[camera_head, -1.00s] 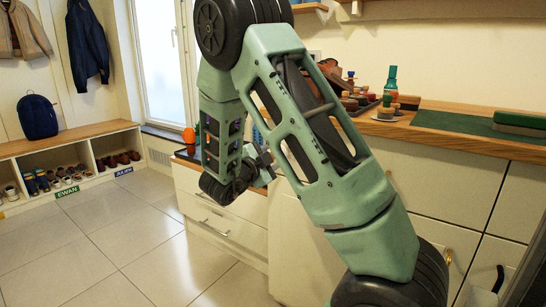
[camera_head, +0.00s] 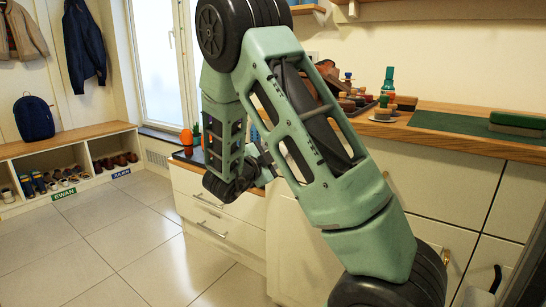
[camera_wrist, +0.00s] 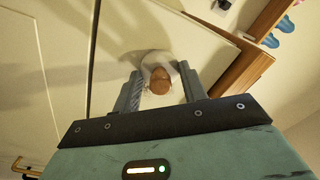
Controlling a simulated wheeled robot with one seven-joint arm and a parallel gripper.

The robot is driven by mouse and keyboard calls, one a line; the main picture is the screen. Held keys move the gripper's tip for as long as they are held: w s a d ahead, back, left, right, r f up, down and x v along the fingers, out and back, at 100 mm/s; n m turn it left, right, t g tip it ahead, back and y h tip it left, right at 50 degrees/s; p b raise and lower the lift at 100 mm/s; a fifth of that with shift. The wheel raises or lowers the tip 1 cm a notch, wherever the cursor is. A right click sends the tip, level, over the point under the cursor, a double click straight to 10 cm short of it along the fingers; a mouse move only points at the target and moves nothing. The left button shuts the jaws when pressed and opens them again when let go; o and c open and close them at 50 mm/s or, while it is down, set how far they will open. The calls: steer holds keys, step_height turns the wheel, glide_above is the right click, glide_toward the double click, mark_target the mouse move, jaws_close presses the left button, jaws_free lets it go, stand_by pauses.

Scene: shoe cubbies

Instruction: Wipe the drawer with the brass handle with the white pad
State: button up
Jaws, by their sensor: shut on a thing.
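My gripper (camera_wrist: 160,92) is shut on the white pad (camera_wrist: 151,60), with its round brown knob (camera_wrist: 160,81) between the fingers in the wrist view. The pad is close to a pale cabinet front; I cannot tell whether it touches. A brass handle (camera_wrist: 22,167) shows at the lower left of the wrist view. A brass handle (camera_head: 447,257) is also on a pale front at the right of the head view, partly beside my arm. My gripper and the pad are hidden behind my arm in the head view.
A wooden counter (camera_head: 460,125) holds a green mat (camera_head: 450,123), a brush (camera_head: 517,123) and several bottles and shoe-care items. A black handle (camera_head: 498,279) is on the front to the right. Drawers with silver handles (camera_head: 208,200) stand at the left. Tiled floor (camera_head: 120,240) is clear.

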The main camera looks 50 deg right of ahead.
steer(key=s+b, duration=0.1)
steer(key=s, duration=0.6)
steer(key=shift+d, duration=0.35)
steer(key=shift+w, duration=0.1)
steer(key=shift+w+a+p, duration=0.2)
steer(key=shift+w+a, duration=0.05)
steer(key=shift+w, duration=1.45)
steer(key=shift+w+a+p, duration=0.15)
steer(key=shift+w+a, duration=0.05)
steer(key=shift+w, duration=1.5)
steer(key=shift+d+r, duration=0.1)
steer(key=shift+r, duration=0.2)
steer(key=s, duration=0.7)
steer(key=shift+d+b, duration=0.25)
steer(key=shift+b, duration=0.15)
